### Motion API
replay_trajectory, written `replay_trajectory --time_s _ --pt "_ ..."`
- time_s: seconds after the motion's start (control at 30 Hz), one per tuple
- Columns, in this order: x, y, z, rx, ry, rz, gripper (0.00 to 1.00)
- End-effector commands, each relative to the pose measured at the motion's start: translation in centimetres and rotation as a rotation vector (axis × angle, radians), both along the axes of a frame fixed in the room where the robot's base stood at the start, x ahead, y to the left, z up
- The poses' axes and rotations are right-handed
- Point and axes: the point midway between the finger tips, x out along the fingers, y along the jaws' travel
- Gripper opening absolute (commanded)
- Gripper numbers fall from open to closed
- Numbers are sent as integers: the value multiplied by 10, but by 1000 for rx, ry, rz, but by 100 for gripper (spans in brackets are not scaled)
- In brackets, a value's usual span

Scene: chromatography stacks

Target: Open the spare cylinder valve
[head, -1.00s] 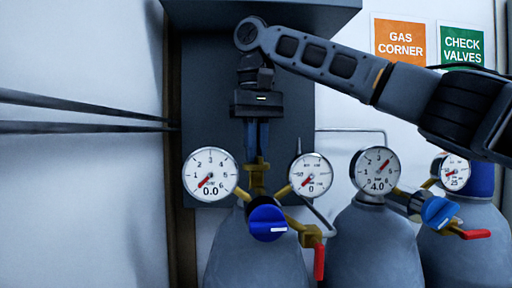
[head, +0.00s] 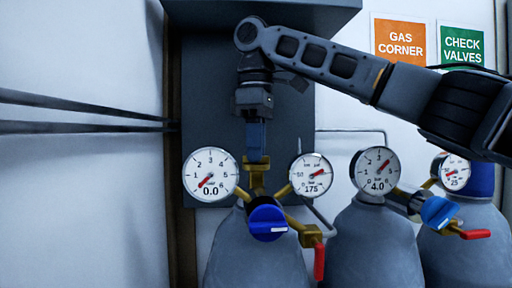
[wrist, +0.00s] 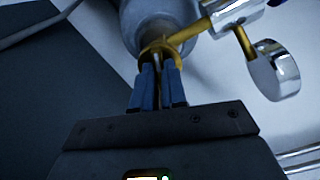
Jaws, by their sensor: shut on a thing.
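The left grey cylinder (head: 245,258) carries a brass valve (head: 256,180) at its neck. My gripper (head: 256,157) points straight down from above and is shut on the top of this valve; the gripped part is mostly hidden between the fingers. In the wrist view the blue fingers (wrist: 158,72) close at the brass valve (wrist: 168,45). The right gauge (head: 311,175) on this cylinder reads about 175, and the left gauge (head: 210,174) reads 0.0. A blue knob (head: 267,222) faces front. A red lever (head: 319,262) hangs down at its right.
A middle cylinder (head: 370,250) with a gauge (head: 376,174) at 4.0 and another cylinder (head: 470,240) stand at the right. A dark panel (head: 215,110) is behind my gripper. Orange and green signs hang on the wall. The left side is clear apart from dark rails.

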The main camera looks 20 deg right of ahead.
Motion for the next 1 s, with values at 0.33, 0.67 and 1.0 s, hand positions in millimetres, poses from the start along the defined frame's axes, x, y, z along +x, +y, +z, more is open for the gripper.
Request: replay_trajectory --time_s 0.33,0.67,1.0 --pt "0 0 0 0 0 249 0" --pt "0 0 0 -1 -1 359 0" --pt "0 0 0 -1 -1 377 0"
